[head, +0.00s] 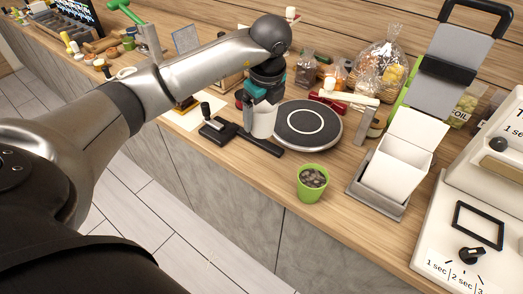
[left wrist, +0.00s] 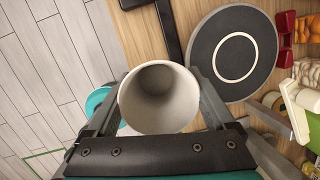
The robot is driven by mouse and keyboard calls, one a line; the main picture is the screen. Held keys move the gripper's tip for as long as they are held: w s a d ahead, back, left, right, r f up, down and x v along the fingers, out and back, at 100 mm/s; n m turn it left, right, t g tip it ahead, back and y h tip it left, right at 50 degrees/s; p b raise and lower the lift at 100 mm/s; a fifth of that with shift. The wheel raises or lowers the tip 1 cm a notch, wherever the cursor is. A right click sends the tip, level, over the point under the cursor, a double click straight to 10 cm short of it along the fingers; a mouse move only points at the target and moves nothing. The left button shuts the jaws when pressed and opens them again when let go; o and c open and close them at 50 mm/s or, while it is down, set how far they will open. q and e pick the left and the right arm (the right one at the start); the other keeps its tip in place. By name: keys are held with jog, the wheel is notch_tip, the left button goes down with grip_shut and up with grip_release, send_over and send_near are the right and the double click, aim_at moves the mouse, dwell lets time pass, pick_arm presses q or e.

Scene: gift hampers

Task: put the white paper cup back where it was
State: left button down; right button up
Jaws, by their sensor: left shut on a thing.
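The white paper cup (head: 262,122) is between the fingers of my left gripper (head: 262,103), beside the round dark turntable in the head view. The gripper is shut on the cup and hides its upper part there. In the left wrist view the cup (left wrist: 160,98) is seen into its mouth, which is empty, with a finger on each side. The cup looks upright, at the front part of the counter; I cannot tell whether its base touches the wood. My right gripper is not in view.
The turntable (head: 308,127) is just right of the cup. A black long-handled tool (head: 240,137) lies close by on the left and front. A green pot (head: 311,184) stands near the front edge. A white open box (head: 399,164) is farther right. Bare counter (head: 345,190) lies between pot and box.

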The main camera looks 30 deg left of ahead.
pick_arm(q)
notch_tip(320, 180, down, 12)
jog(key=shift+f+b, duration=0.2)
jog(key=shift+b, duration=0.1)
jog(key=shift+f, duration=0.2)
grip_release()
jog(key=shift+r, duration=0.2)
jog(key=v, duration=1.2)
jog(key=shift+r+p, duration=0.1)
jog(key=shift+p, duration=0.2)
